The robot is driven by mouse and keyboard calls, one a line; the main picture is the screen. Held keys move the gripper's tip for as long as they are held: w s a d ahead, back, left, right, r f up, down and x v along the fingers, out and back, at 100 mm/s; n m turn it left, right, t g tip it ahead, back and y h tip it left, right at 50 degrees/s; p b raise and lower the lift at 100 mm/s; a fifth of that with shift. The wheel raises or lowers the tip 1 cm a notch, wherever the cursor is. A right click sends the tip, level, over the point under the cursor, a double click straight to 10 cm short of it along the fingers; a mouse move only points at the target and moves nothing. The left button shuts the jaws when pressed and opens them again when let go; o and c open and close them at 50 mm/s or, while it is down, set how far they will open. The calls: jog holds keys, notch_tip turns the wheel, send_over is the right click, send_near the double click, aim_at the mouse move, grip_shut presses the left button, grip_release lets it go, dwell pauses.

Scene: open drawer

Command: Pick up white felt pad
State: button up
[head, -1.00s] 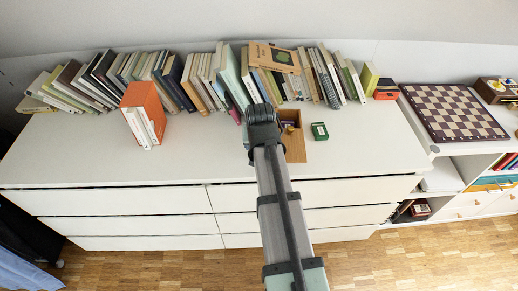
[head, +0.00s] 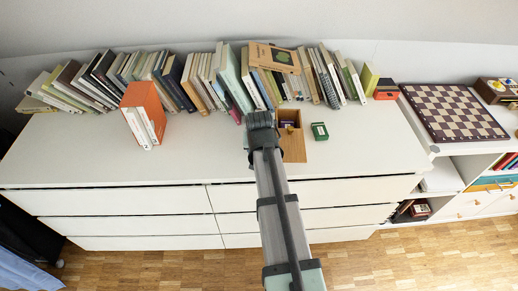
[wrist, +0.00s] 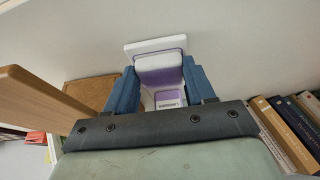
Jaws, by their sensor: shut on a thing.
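My gripper (wrist: 160,72) shows in the wrist view with its two blue fingers on either side of a white and purple pad-like piece, the white felt pad (wrist: 158,62). The fingers are shut on it. A white part with a purple band and small print (wrist: 168,99) shows lower between the fingers; I cannot tell whether it is the same piece. In the head view my gripper (head: 260,121) is over the white dresser top, just left of an open wooden drawer box (head: 294,152). The pad is hidden there behind my arm.
A small dark purple item (head: 287,124) lies in the drawer box. A green box (head: 320,131) stands to its right. A row of books (head: 205,80) lines the wall behind. An orange book (head: 142,105) stands at left. The dresser top (head: 70,150) is clear at front left.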

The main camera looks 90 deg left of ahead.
jog(key=shift+c, duration=0.6)
jog(key=shift+r, duration=0.1)
